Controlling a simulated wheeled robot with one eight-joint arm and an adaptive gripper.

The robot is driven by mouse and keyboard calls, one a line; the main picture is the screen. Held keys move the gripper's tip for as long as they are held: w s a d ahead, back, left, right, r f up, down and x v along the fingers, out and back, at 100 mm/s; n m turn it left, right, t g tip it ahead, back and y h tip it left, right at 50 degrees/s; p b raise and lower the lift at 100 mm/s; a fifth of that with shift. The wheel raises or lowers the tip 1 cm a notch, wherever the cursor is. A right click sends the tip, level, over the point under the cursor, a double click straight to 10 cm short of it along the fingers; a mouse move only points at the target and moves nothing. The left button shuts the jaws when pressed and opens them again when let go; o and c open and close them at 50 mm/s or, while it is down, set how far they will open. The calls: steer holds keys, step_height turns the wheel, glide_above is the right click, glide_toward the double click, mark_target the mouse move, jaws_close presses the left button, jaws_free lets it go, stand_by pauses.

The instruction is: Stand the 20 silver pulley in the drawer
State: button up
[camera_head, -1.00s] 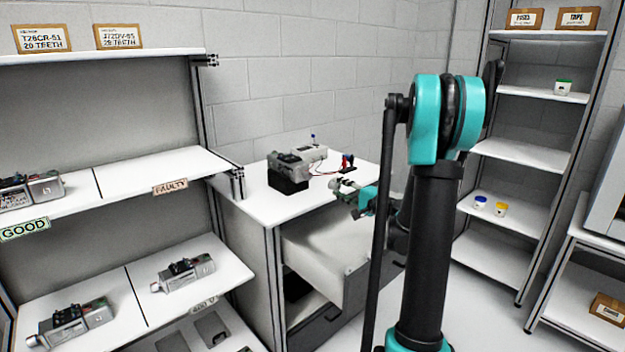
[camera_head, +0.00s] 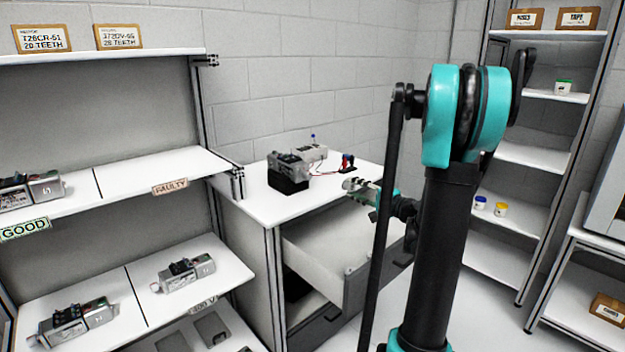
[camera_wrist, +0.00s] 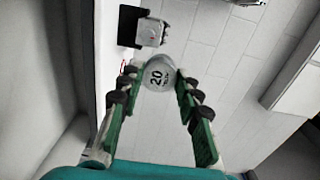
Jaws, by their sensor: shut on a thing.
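The silver pulley (camera_wrist: 159,73), marked 20, is held between the fingertips of my gripper (camera_wrist: 156,86) in the wrist view. Its numbered round face points at the wrist camera. In the head view my gripper (camera_head: 356,186) is just above and beyond the open drawer, near the right edge of the bench top; the pulley is too small to make out clearly there. The white drawer (camera_head: 335,247) is pulled out below the bench top. Its inside is only partly seen.
A servo unit on a dark block (camera_head: 289,180) and a small red and black device (camera_head: 347,163) stand on the white bench top (camera_head: 262,205). Shelves with motors (camera_head: 185,273) are at the left. A tall shelf rack (camera_head: 530,155) stands at the right.

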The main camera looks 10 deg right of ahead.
stand_by(0.3)
steer(key=g+h, duration=0.2)
steer(key=g, duration=0.1)
steer(key=shift+r, duration=0.1)
steer(key=g+h, duration=0.2)
steer(key=g, duration=0.1)
steer(key=shift+a+g+h, duration=0.1)
steer(key=shift+g+h, duration=0.2)
steer(key=shift+h, duration=0.1)
steer(key=shift+g+h, duration=0.3)
steer(key=shift+g, duration=0.1)
steer(key=g+h, duration=0.3)
steer(key=g, duration=0.2)
steer(key=shift+w+h, duration=0.1)
steer(key=shift+h, duration=0.2)
steer(key=shift+g+h, duration=0.8)
steer(key=shift+g, duration=0.3)
